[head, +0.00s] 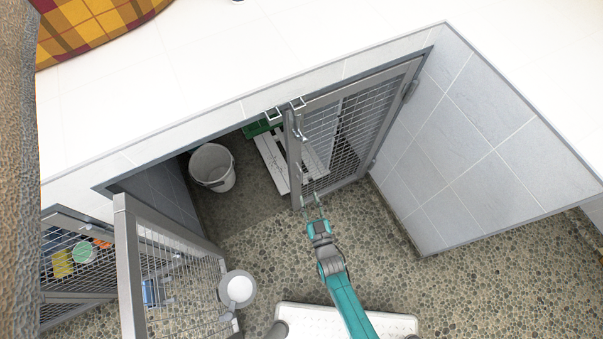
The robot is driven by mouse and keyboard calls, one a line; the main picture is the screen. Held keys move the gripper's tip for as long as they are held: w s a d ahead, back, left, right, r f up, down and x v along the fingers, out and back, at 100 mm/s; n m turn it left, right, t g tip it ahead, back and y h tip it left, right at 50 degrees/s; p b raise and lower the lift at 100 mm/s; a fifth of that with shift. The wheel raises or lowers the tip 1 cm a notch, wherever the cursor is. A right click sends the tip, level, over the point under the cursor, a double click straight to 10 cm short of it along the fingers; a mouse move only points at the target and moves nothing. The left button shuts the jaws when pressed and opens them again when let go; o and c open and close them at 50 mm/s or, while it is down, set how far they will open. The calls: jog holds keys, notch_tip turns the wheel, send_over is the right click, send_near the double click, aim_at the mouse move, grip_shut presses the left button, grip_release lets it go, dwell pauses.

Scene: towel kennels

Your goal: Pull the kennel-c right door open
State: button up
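A grey-framed wire mesh door (350,125) stands across the right half of the kennel opening and looks closed or nearly so. Its hinges are on the right, and a metal handle (299,128) is on its left upright. I see no label naming the kennel. My gripper (313,199) points at the bottom left corner of this door, below the handle. Its two fingers are spread with nothing between them. I cannot tell whether a fingertip touches the frame. The left mesh door (128,255) is swung wide open toward me.
Inside the kennel are a white bucket (212,168), a white slatted board (270,160) and a green crate (262,127). A round white-topped thing (238,289) is beside the open left door. A tiled wall (480,130) bounds the right. Pebbled floor (390,250) before the right door is clear.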

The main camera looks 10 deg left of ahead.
aim_at(301, 175)
jog(key=x, duration=1)
jog(key=shift+w, duration=0.1)
grip_shut()
